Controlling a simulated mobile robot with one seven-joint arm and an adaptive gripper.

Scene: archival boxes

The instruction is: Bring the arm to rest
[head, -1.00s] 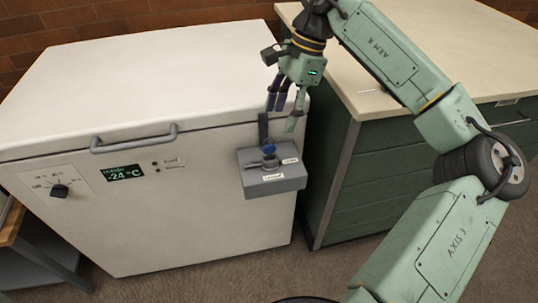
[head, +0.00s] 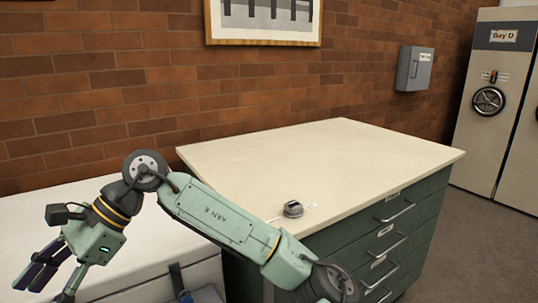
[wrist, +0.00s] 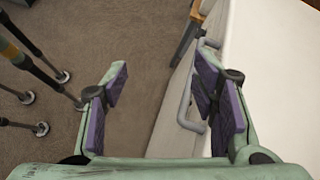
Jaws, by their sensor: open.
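My gripper (head: 48,284) is at the lower left of the head view, in front of the white chest freezer (head: 185,232). It is open, and nothing is between its fingers. My arm reaches left, bent, across the front of the cabinet and freezer. In the wrist view, the purple-padded fingers of my gripper (wrist: 163,82) are spread wide. Carpet and the freezer's grey handle (wrist: 187,105) show beyond them, with the freezer's white lid (wrist: 285,60) at right.
A green drawer cabinet (head: 395,235) with a cream top stands right of the freezer. A small grey object (head: 293,209) sits on its top. A brick wall and a grey wall box (head: 414,69) are behind. Dark poles with round feet (wrist: 35,88) stand on the carpet.

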